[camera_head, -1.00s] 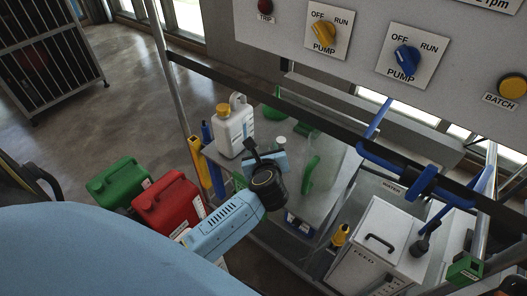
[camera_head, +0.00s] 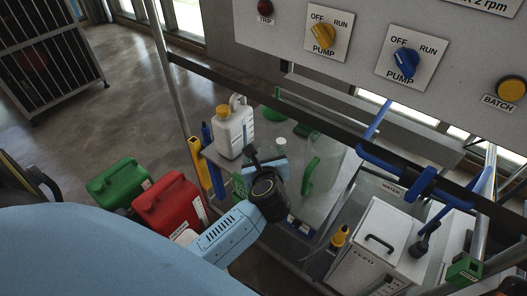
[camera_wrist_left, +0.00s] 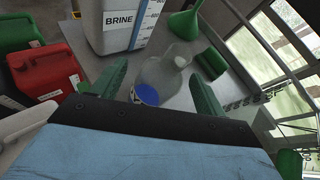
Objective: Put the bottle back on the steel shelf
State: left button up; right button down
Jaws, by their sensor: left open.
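My left gripper (camera_head: 277,168) is open over the steel shelf (camera_head: 329,190), its green fingers apart. In the left wrist view, the gripper (camera_wrist_left: 159,72) has a clear bottle (camera_wrist_left: 172,63) with a blue round part (camera_wrist_left: 147,94) between and beyond its fingers. I cannot tell whether the fingers touch it. In the head view my wrist hides most of that spot. A white jug (camera_head: 229,134) with a yellow cap stands upright at the shelf's left end; its label reads BRINE in the wrist view (camera_wrist_left: 115,28). My right gripper is not in view.
A green funnel (camera_wrist_left: 184,22) and a green block (camera_wrist_left: 211,62) are close beyond the bottle. Red (camera_head: 172,205) and green (camera_head: 119,182) canisters stand left of the shelf. A white FEED box (camera_head: 378,245) stands at right. A dark rail and control panel (camera_head: 365,75) overhang the shelf.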

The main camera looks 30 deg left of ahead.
pick_arm(q)
jog(key=v, duration=0.8)
jog(key=shift+s+d, duration=0.25)
jog(key=shift+s, duration=0.05)
jog(key=shift+r, duration=0.1)
